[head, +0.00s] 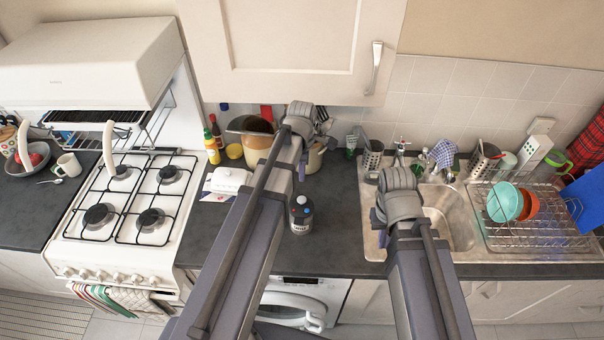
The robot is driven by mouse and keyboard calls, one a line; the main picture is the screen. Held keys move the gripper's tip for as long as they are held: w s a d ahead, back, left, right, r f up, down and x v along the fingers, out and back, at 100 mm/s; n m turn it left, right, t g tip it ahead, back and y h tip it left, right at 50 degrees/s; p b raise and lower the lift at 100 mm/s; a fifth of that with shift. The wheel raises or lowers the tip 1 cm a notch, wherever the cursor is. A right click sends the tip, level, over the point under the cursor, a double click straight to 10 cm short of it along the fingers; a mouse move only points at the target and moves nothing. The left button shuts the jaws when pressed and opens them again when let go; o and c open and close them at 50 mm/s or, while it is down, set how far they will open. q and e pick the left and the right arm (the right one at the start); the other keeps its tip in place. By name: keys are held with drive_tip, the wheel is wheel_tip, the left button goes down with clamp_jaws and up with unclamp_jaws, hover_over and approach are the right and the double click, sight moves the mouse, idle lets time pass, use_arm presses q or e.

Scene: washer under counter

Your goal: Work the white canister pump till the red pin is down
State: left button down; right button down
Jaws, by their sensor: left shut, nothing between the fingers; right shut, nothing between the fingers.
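A small canister (301,222) stands upright on the dark counter, just right of my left arm. My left gripper (318,117) is shut and empty, beyond the canister near the back wall. My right gripper (397,172) is shut and empty over the left part of the sink, right of the canister. The arms partly hide both grippers' fingers. Neither gripper touches the canister.
A white lidded dish (229,180) and a brown-and-cream jar (257,140) stand left of my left arm. The sink (372,222) and wire dish rack (520,232) lie right. A hob (130,197) is left. Counter around the canister is clear.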

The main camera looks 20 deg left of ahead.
sight(302, 199)
use_arm(q)
wheel_tip(302, 199, down, 11)
drive_tip(key=b, duration=0.9)
drive_tip(key=shift+r+b, duration=0.2)
drive_tip(key=shift+b, duration=0.1)
